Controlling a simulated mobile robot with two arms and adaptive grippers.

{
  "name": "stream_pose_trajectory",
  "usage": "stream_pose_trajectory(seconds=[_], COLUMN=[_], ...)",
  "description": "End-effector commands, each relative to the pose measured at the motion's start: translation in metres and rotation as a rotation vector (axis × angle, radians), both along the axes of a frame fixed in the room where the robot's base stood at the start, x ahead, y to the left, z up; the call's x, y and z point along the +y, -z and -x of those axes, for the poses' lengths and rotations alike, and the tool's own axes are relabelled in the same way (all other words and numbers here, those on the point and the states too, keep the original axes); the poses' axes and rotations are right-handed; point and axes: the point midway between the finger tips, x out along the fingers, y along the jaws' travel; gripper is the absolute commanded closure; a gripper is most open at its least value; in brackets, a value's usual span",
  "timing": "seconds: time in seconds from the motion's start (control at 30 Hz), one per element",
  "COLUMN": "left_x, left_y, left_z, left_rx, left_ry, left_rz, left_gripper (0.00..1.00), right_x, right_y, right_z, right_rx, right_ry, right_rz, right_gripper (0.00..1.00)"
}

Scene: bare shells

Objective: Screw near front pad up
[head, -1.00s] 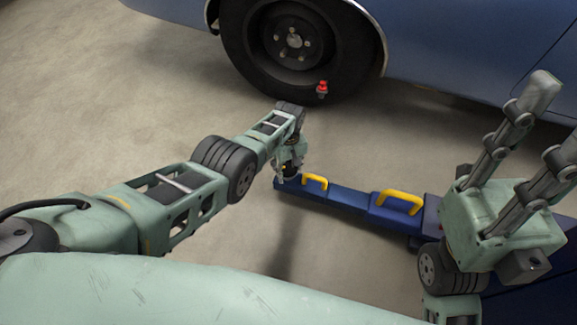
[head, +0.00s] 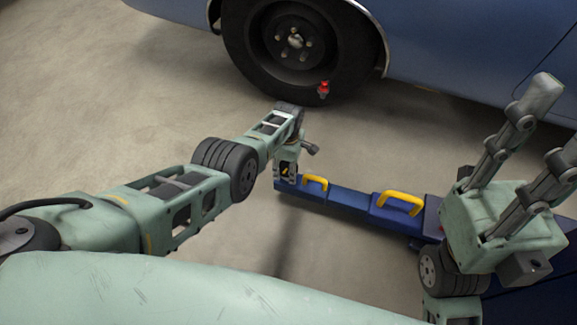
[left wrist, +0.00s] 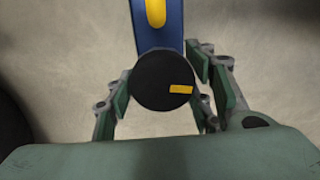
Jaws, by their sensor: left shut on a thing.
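The near front pad (left wrist: 160,75) is a round black disc with a yellow mark, at the end of the blue lift arm (left wrist: 165,35) in the left wrist view. My left gripper (left wrist: 162,92) has a finger on each side of the pad and is shut on it. In the head view my left gripper (head: 287,165) is at the left end of the blue lift arm (head: 345,200), and the pad is mostly hidden there. My right gripper (head: 556,125) is raised at the right with its fingers apart, holding nothing.
A blue car (head: 470,50) with a black wheel (head: 255,65) stands at the back. A small red-topped item (head: 323,89) shows before the tyre. Yellow handles (head: 400,203) rise from the lift arm. The concrete floor (head: 110,110) at left is clear.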

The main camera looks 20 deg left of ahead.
Motion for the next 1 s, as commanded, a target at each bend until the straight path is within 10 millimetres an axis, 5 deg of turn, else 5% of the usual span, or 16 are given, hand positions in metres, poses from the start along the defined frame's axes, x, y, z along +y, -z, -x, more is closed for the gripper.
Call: stream_pose_trajectory(seconds=[0.83, 0.87, 1.0], left_x=[0.0086, 0.0086, 0.0067], left_y=[0.0061, 0.0061, 0.0046], left_z=[0.0065, 0.0065, 0.0048], left_rx=[0.012, 0.012, 0.009], left_ry=[-0.139, -0.139, -0.138], left_rz=[-0.015, -0.015, -0.011], left_gripper=[0.78, 0.50, 0.38], right_x=[0.0000, 0.0000, 0.0000], right_y=[0.0020, 0.0019, 0.0007], right_z=[0.0001, 0.0001, 0.0003], right_rx=[0.005, 0.005, 0.000], right_ry=[-0.001, -0.001, -0.001], right_rz=[0.000, 0.000, 0.000], right_gripper=[0.68, 0.68, 0.68])
